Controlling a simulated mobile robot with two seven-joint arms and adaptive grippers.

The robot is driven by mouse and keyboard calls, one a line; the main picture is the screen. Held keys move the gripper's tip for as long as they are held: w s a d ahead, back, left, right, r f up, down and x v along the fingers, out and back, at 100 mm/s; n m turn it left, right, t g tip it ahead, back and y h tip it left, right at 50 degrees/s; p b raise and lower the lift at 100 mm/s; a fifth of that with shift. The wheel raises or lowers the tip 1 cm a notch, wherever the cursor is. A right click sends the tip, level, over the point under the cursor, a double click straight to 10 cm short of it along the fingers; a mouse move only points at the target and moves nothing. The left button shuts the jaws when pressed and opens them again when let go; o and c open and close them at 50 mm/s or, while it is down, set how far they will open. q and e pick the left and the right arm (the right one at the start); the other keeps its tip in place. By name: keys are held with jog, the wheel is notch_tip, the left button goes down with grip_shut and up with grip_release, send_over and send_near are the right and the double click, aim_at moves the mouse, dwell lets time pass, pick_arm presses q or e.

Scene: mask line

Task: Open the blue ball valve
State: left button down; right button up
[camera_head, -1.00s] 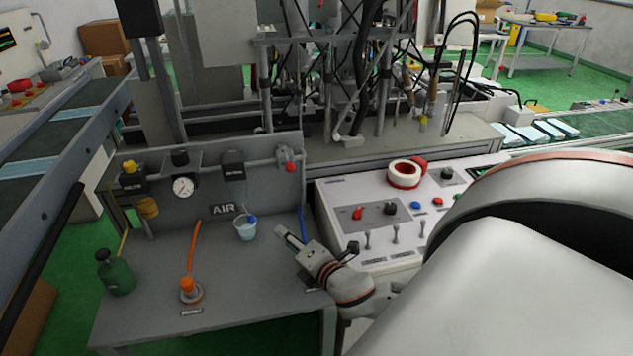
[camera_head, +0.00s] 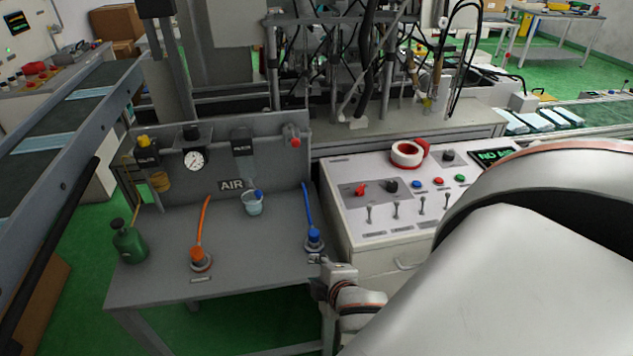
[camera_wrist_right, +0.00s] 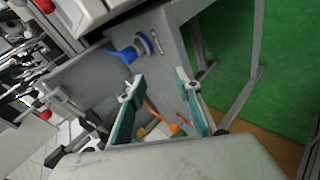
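The blue ball valve (camera_head: 314,240) stands near the right front corner of the grey bench, with its long blue handle (camera_head: 307,205) reaching up and back. My right gripper (camera_head: 322,275) is just in front of the valve, at the bench's front right edge; its fingertips are hard to make out in the head view. In the right wrist view the gripper (camera_wrist_right: 160,92) shows two teal-padded fingers spread apart with nothing between them. The blue valve (camera_wrist_right: 128,52) shows there beyond the fingertips, apart from them. My left gripper is not in view.
A pressure gauge (camera_head: 194,161) is on the back panel. The white control console (camera_head: 400,200) stands close on the right.

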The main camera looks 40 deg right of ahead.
jog(key=shift+s+a+f+m, duration=0.3)
jog(key=shift+s+a+f, duration=0.1)
jog(key=shift+s+f, duration=0.1)
